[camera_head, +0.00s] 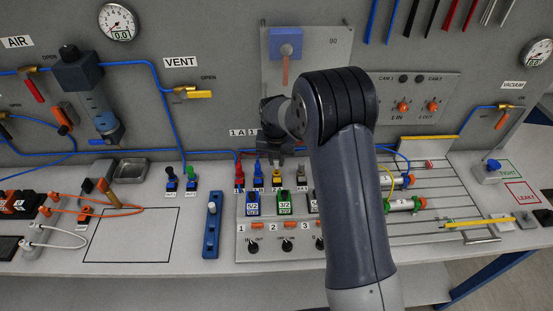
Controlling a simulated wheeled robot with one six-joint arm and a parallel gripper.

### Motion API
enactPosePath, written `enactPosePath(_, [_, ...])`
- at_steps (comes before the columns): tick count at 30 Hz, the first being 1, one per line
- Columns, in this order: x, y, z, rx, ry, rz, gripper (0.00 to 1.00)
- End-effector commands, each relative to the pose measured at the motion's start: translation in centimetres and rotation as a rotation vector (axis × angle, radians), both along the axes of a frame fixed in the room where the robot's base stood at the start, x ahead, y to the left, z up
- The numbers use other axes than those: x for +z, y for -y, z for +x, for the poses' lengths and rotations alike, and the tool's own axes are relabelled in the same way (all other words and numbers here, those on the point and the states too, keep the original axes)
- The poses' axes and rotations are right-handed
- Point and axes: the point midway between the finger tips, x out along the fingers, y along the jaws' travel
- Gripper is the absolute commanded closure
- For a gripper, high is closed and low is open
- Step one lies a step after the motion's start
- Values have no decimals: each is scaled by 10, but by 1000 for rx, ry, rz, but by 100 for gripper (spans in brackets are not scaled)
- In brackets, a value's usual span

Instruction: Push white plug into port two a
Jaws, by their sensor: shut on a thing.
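My gripper (277,162) hangs over the valve block at the middle of the bench, its fingers pointing down. It is shut on what looks like a yellow plug (277,181), right at the label 2A; the fingers are small and dark here. I cannot tell how deep this plug sits. A pale grey-white plug (301,172) stands upright just right of it, apart from the fingers. A red plug (239,171) and a blue plug (259,172) stand to the left, in the same row. My forearm hides the row further right.
Blue and green valve labels (283,203) and orange switches (257,225) lie in front of the row. A grey panel (310,45) stands behind my gripper. A blue holder (212,228) stands left of the block. The outlined square (130,235) is mostly clear.

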Motion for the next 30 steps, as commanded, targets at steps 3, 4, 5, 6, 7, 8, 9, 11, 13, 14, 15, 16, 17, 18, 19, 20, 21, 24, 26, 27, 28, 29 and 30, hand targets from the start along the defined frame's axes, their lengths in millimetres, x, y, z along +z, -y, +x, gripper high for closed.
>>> enactPosePath(3, [-2,0,0,0,0,0,100])
enactPosePath(4, [-2,0,0,0,0,0,100])
enactPosePath(5, [-2,0,0,0,0,0,100])
enactPosePath(6, [-2,0,0,0,0,0,100])
enactPosePath(7, [-2,0,0,0,0,0,100])
enactPosePath(8, [-2,0,0,0,0,0,100])
enactPosePath(9, [-2,0,0,0,0,0,100])
enactPosePath(11, [-2,0,0,0,0,0,100])
enactPosePath(13, [-2,0,0,0,0,0,100])
enactPosePath(14, [-2,0,0,0,0,0,100])
enactPosePath(15, [-2,0,0,0,0,0,100])
enactPosePath(16, [-3,0,0,0,0,0,100])
enactPosePath(17, [-3,0,0,0,0,0,100])
enactPosePath(18, [-4,0,0,0,0,0,100])
enactPosePath(19, [-5,0,0,0,0,0,100])
enactPosePath(20, [-6,0,0,0,0,0,100])
enactPosePath(21, [-7,0,0,0,0,0,100])
enactPosePath(24, [-9,0,0,0,0,0,100])
enactPosePath(26, [-10,0,0,0,0,0,100])
enactPosePath(27, [-10,0,0,0,0,0,100])
enactPosePath(28, [-10,0,0,0,0,0,100])
enactPosePath(29, [-10,0,0,0,0,0,100])
enactPosePath(30, [-10,0,0,0,0,0,100])
